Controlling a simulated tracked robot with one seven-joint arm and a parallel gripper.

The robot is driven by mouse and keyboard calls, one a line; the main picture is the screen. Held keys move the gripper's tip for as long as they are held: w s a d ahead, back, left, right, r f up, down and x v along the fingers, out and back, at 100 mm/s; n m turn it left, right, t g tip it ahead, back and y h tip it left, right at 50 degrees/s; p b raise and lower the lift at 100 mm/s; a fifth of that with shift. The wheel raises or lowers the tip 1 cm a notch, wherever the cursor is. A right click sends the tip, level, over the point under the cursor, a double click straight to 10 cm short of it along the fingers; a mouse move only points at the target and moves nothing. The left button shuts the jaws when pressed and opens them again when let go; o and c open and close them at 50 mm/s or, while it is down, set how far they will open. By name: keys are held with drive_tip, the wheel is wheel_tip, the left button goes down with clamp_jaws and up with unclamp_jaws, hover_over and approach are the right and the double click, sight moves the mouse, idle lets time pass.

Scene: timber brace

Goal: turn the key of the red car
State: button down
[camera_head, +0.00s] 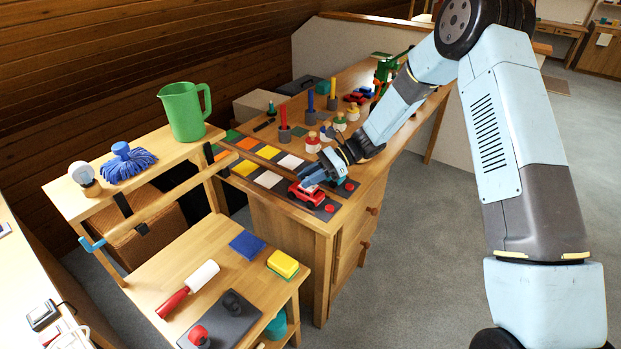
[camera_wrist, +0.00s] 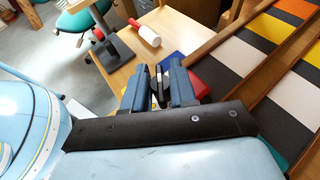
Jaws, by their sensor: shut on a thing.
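The red car (camera_head: 307,194) sits on the dark end of the wooden desk, near its front corner. My gripper (camera_head: 314,176) reaches down at it from behind and right, with its fingers close above the car. In the wrist view, my blue fingers (camera_wrist: 158,92) are close together with a small dark piece between them, which I take to be the car's key. The fingers hide most of it, and I cannot tell its angle. A red patch beside the right finger in the wrist view is probably the car.
Red buttons (camera_head: 329,208) lie on dark squares beside the car. Knobbed pieces (camera_head: 312,142) and upright pegs (camera_head: 284,118) stand farther back. A lower wooden table with a yellow sponge (camera_head: 283,263) and a roller (camera_head: 188,290) stands in front. Grey floor is open to the right.

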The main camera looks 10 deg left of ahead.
drive_tip(key=m+t+y, duration=0.1)
drive_tip(key=m+t, duration=0.2)
drive_tip(key=m+t+y, duration=0.1)
drive_tip(key=m+t, duration=0.2)
drive_tip(key=shift+s+t, duration=0.2)
drive_tip(key=shift+t, duration=0.1)
drive_tip(key=shift+a+m+t+h, duration=0.1)
drive_tip(key=shift+m+t+h, duration=0.2)
drive_tip(key=shift+m+t, duration=2.25)
drive_tip(key=shift+t, duration=0.45)
drive_tip(key=c, duration=1)
unclamp_jaws()
drive_tip(key=shift+w, duration=0.1)
drive_tip(key=shift+d+r, duration=0.2)
drive_tip(key=shift+d, duration=0.35)
drive_tip(key=v, duration=1.2)
drive_tip(key=shift+s+d+r, duration=0.1)
drive_tip(key=shift+s+d, duration=0.1)
drive_tip(key=shift+s, duration=0.2)
